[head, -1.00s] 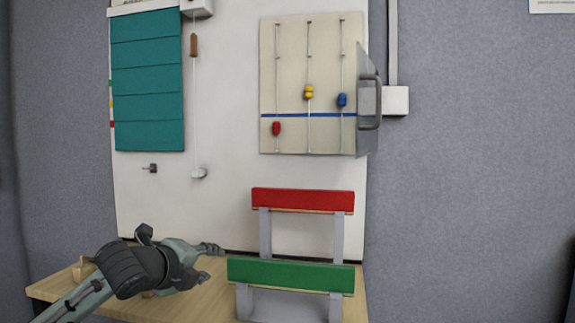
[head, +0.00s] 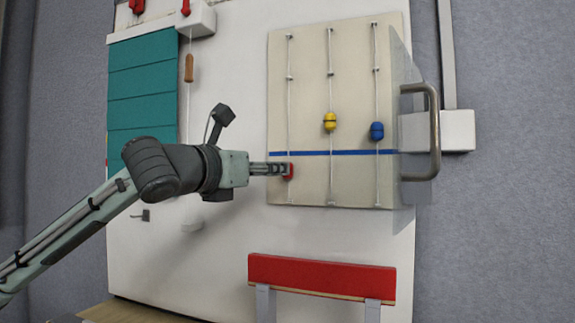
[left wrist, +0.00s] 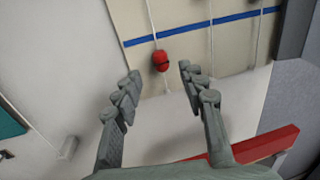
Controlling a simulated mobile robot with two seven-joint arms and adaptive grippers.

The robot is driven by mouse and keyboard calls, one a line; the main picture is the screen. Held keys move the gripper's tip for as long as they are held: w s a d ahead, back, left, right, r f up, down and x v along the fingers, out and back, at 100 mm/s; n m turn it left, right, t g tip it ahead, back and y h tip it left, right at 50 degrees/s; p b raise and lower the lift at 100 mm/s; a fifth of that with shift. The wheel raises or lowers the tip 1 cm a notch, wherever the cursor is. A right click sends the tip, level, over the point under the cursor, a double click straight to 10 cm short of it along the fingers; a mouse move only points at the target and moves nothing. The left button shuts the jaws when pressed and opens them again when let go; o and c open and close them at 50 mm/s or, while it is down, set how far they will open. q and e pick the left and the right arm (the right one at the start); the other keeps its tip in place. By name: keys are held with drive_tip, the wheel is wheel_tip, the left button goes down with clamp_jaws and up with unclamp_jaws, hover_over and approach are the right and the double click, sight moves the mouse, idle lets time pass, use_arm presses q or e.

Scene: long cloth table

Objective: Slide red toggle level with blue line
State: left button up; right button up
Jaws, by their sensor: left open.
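The red toggle (head: 288,171) sits on the leftmost vertical cord of the beige panel (head: 310,185), just below the blue line (head: 350,152). In the left wrist view the red toggle (left wrist: 161,60) lies below the blue line (left wrist: 195,29), ahead of and between my fingertips. My left gripper (head: 276,168) is at the toggle in the head view and partly covers it. In the wrist view the left gripper (left wrist: 158,82) is open, its two fingers apart with nothing between them. I cannot tell whether a finger touches the toggle. My right gripper is not in view.
A yellow toggle (head: 330,122) and a blue toggle (head: 377,131) sit on the other cords. A clear door with a grey handle (head: 434,130) stands open at the panel's right edge. A red board (head: 320,275) is below. A teal blind (head: 142,90) hangs left.

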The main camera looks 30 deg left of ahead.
use_arm(q)
drive_tip(key=w, duration=0.3)
drive_tip(key=w+p, duration=0.1)
drive_tip(key=w, duration=0.2)
drive_tip(key=shift+a, duration=0.2)
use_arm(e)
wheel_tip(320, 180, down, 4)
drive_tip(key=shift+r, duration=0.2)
use_arm(q)
drive_tip(key=shift+c, duration=0.6)
clamp_jaws()
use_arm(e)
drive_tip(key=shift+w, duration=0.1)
